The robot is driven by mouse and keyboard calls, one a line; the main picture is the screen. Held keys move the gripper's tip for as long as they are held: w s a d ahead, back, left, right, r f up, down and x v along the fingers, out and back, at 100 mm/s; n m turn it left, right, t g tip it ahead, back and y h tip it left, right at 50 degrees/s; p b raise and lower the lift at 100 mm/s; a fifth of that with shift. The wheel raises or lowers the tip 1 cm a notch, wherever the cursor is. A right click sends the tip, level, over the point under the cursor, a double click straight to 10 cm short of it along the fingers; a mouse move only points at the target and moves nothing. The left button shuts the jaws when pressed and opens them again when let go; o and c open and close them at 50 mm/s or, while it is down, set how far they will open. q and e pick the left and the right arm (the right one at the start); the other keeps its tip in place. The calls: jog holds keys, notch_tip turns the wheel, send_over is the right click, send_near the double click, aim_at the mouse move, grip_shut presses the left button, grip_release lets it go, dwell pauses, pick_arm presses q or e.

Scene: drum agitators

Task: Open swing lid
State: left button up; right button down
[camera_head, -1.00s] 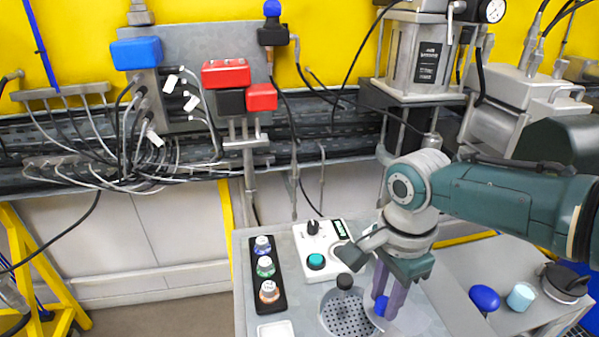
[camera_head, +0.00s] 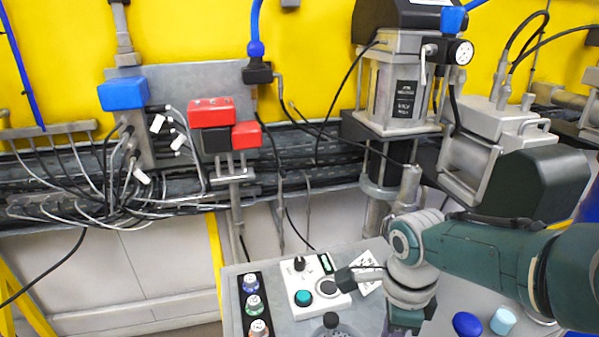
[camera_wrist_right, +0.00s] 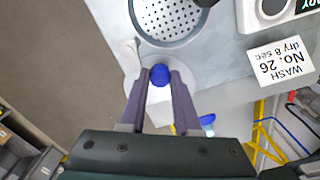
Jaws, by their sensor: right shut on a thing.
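In the right wrist view, the blue knob (camera_wrist_right: 160,75) of the swing lid sits between the fingers of my right gripper (camera_wrist_right: 160,82), which is shut on it. The pale round lid (camera_wrist_right: 131,88) lies under the fingers, partly hidden by them. The drum opening with its perforated floor (camera_wrist_right: 168,18) shows uncovered beyond the knob, and the lid lies beside it. In the head view, the drum (camera_head: 345,331) is cut off by the bottom edge, and my right gripper's fingers are mostly out of frame. My left gripper is not in view.
A white control box (camera_head: 315,286) with a teal button and a strip of coloured bottles (camera_head: 252,303) stand left of my right arm. A blue knob (camera_head: 467,324) and a pale blue cup (camera_head: 503,320) are on its right. A "WASH" label (camera_wrist_right: 282,62) lies near the drum.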

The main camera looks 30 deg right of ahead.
dwell(0.4)
jog(key=c, duration=0.6)
grip_release()
notch_tip(320, 180, up, 8)
jog(key=p, duration=0.5)
jog(key=shift+r, duration=1)
